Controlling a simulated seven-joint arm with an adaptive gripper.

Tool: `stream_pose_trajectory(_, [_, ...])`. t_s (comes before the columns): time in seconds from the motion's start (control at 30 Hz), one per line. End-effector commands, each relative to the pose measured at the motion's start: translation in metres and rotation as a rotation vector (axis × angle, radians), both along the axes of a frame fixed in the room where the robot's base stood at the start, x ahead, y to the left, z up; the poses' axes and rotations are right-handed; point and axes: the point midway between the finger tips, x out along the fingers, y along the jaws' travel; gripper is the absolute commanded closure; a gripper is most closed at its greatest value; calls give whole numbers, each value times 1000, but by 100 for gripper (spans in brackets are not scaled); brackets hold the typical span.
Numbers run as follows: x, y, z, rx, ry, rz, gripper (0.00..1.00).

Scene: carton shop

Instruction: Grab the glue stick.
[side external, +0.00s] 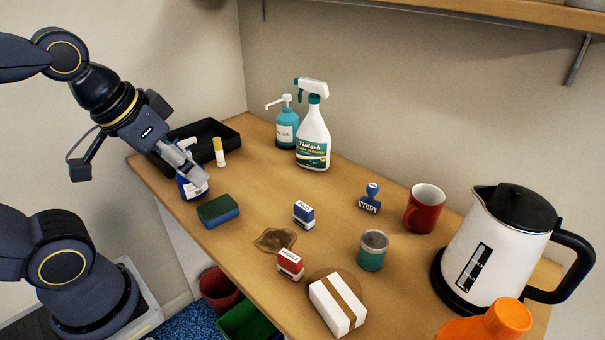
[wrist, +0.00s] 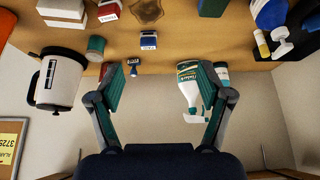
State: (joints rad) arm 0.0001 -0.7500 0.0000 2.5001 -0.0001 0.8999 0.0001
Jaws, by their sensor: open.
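The glue stick (side external: 219,152), a small white cylinder with a yellow cap, stands upright in front of the black tray at the far left of the table. In the wrist view it shows at the upper right (wrist: 263,45), outside the jaws. My gripper (side external: 192,172) is open and empty. In the side view it is left of the glue stick and overlaps a blue bottle (side external: 190,190), partly hiding it. In the wrist view the space between my fingertips (wrist: 162,85) holds only table edge and wall.
The black tray (side external: 232,130) lies behind the glue stick. A green and blue sponge (side external: 218,211), a spray cleaner (side external: 313,140) and a teal pump bottle (side external: 286,128) stand nearby. Stamps, a red mug (side external: 425,208) and a kettle (side external: 497,245) are further right.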

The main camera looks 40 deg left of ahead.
Motion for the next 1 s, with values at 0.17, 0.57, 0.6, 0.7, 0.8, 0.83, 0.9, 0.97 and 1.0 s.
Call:
stream_pose_trajectory(0.17, [0, 0, 0, 0, 0, 0, 27])
stream_pose_trajectory(0.57, [0, 0, 0, 0, 0, 0, 62])
stream_pose_trajectory(0.6, [0, 0, 0, 0, 0, 0, 62])
stream_pose_trajectory(0.7, [0, 0, 0, 0, 0, 0, 62])
stream_pose_trajectory(0.8, [0, 0, 0, -7, 0, 12, 62])
stream_pose_trajectory(0.83, [0, 0, 0, -15, 0, 28, 62])
stream_pose_trajectory(0.9, [0, 0, 0, -55, -2, 101, 62])
stream_pose_trajectory(0.97, [2, -2, 2, -125, -7, 211, 62])
stream_pose_trajectory(1.0, [5, -4, 7, -195, -19, 306, 62])
